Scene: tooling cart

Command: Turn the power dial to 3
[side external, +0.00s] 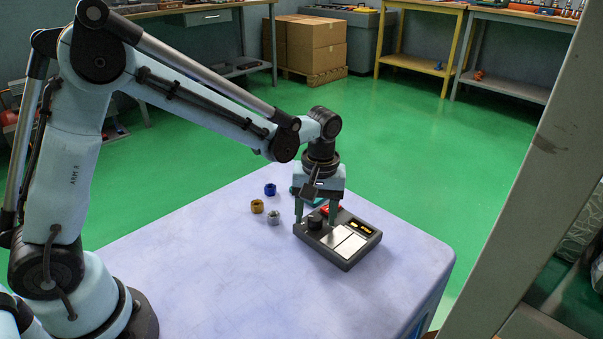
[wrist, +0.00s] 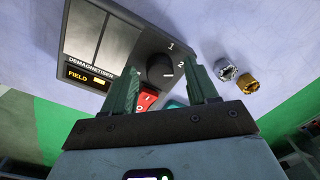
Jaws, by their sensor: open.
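The dark control box (side external: 347,262) sits on the pale cart top, with its power dial (side external: 315,222) at the end under my gripper. In the wrist view the black dial (wrist: 160,66) has a white mark toward its lower right. The printed 1 and 2 show beside it; no 3 is visible. My gripper (side external: 316,213) points down over the box, open, with one green finger on each side of the dial. The fingers also flank it in the wrist view (wrist: 166,72); whether they touch it I cannot tell.
A red rocker switch (wrist: 147,100) is close to the dial, by one finger. A blue (side external: 270,189), a gold (side external: 257,206) and a silver (side external: 273,217) small part stand on the cart left of the box. The cart's front left is bare.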

